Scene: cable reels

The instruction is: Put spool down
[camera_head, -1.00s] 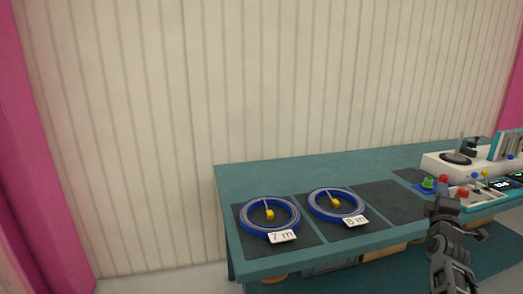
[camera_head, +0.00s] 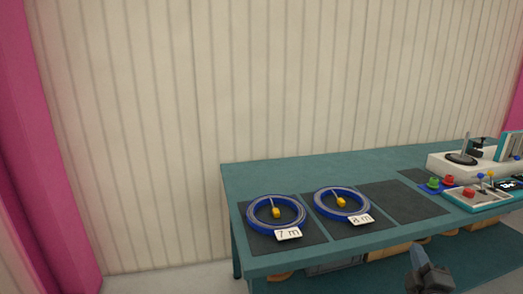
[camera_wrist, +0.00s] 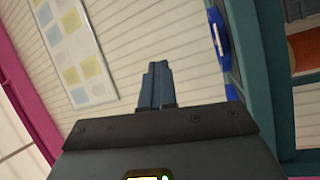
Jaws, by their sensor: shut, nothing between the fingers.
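Two blue spools lie flat on dark mats on the teal table (camera_head: 330,265). The left spool (camera_head: 253,222), tagged "7 m", and the right spool (camera_head: 320,205), tagged "8 m", each have a yellow piece in the middle. A third mat (camera_head: 405,202) to their right is bare. In the wrist view my gripper (camera_wrist: 157,68) has its fingers together with nothing between them. A blue rim of a spool (camera_wrist: 219,40) shows to the right of the fingers, apart from them. I cannot tell which spool it is.
A pale machine (camera_head: 455,168) with a dark spindle stands at the table's right end. Green and red buttons and a control box (camera_head: 475,196) are in front of it. Boxes are under the tabletop. A panelled wall stands behind.

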